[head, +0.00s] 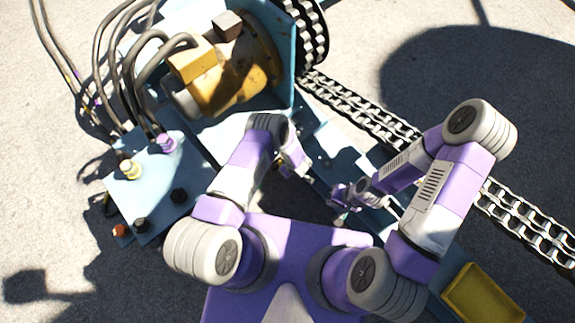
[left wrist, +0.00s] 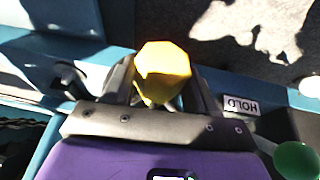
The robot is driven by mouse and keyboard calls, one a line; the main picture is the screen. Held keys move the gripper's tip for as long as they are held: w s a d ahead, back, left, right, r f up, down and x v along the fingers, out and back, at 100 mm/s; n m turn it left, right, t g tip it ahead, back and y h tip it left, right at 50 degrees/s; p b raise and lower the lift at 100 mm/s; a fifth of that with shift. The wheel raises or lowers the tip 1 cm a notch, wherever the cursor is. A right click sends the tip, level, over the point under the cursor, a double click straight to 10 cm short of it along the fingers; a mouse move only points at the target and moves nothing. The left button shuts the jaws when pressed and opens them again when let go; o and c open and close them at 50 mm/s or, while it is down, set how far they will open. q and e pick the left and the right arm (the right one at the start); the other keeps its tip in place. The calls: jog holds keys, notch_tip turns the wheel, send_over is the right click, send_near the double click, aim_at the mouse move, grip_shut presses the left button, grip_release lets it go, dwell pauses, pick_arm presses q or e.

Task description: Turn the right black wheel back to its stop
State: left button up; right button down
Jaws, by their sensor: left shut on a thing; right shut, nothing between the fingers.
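Two small black round parts, one at right (head: 179,195) and one at left (head: 141,225), sit on the light-blue plate in the head view; I cannot tell whether either is the right black wheel. My left gripper (head: 300,170) is over the blue frame. In the left wrist view its fingers are shut on a yellow faceted knob (left wrist: 162,70), which hides what is under it. A dark knob (left wrist: 68,80) stands to its left, apart from the fingers. My right gripper (head: 340,197) is shut and empty, low over the blue frame, to the right of the left one.
Black hoses (head: 130,70) run into the light-blue plate (head: 150,200). A yellow motor (head: 235,75) and chain (head: 360,110) lie beyond. A yellow tray (head: 480,292) is at lower right.

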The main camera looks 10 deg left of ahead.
pick_arm(q)
jog(key=shift+s+a+r+t+h+p, duration=0.1)
jog(key=shift+s+r+t+h+p, duration=0.1)
jog(key=shift+t+h+p, duration=0.55)
jog(key=shift+f+n+t+p, duration=0.15)
jog(key=shift+n+t+p, duration=0.15)
jog(key=shift+p, duration=0.35)
jog(key=shift+s+a+f+t+h, duration=0.1)
jog(key=shift+t+h, duration=0.45)
jog(key=shift+n+t+h, duration=0.3)
jog(key=shift+t+h, duration=0.1)
jog(key=shift+t, duration=0.2)
jog(key=o, duration=1.5)
